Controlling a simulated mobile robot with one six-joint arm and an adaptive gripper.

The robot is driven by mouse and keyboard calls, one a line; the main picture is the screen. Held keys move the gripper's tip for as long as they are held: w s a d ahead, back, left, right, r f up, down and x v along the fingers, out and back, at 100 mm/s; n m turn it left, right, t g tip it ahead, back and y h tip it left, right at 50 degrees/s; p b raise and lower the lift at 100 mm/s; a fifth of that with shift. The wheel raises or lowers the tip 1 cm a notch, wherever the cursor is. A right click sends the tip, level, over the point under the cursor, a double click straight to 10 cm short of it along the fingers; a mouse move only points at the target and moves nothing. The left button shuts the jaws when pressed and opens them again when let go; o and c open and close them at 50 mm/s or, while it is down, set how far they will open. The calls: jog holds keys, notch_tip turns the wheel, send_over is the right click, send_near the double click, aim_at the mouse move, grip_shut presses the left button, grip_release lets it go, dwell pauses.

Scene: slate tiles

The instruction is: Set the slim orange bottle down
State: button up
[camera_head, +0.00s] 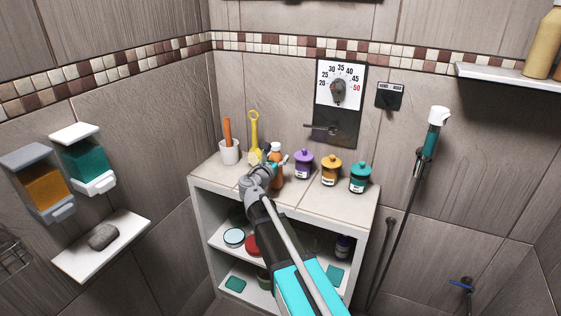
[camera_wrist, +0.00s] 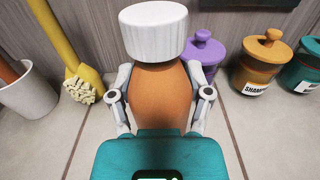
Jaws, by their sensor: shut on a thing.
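The slim orange bottle (camera_wrist: 158,95) with a white ribbed cap fills the middle of the wrist view. It is upright. My gripper (camera_wrist: 160,105) is shut on it, with one finger on each side. In the head view the bottle (camera_head: 276,172) shows at the far end of my arm, over the top of the white shelf unit (camera_head: 290,200), partly hidden by my gripper. Its base is hidden, so I cannot tell whether it touches the tiled top.
A white cup (camera_head: 229,152) and a yellow brush (camera_head: 254,130) stand left of the bottle. A purple jar (camera_head: 304,164), an orange jar (camera_head: 331,171) and a teal jar (camera_head: 360,178) stand to the right. The front strip of the top has free room.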

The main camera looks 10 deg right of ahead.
jog(key=shift+f+b, duration=0.6)
jog(key=o, duration=1.3)
jog(key=shift+o, duration=0.2)
jog(key=shift+r, duration=0.25)
jog(key=shift+r+p, duration=0.4)
jog(key=shift+p, duration=0.25)
jog(key=shift+s+a, duration=0.15)
jog(key=shift+s, duration=0.15)
jog(key=v, duration=1.1)
jog(key=shift+a, duration=0.15)
jog(key=shift+s, duration=0.15)
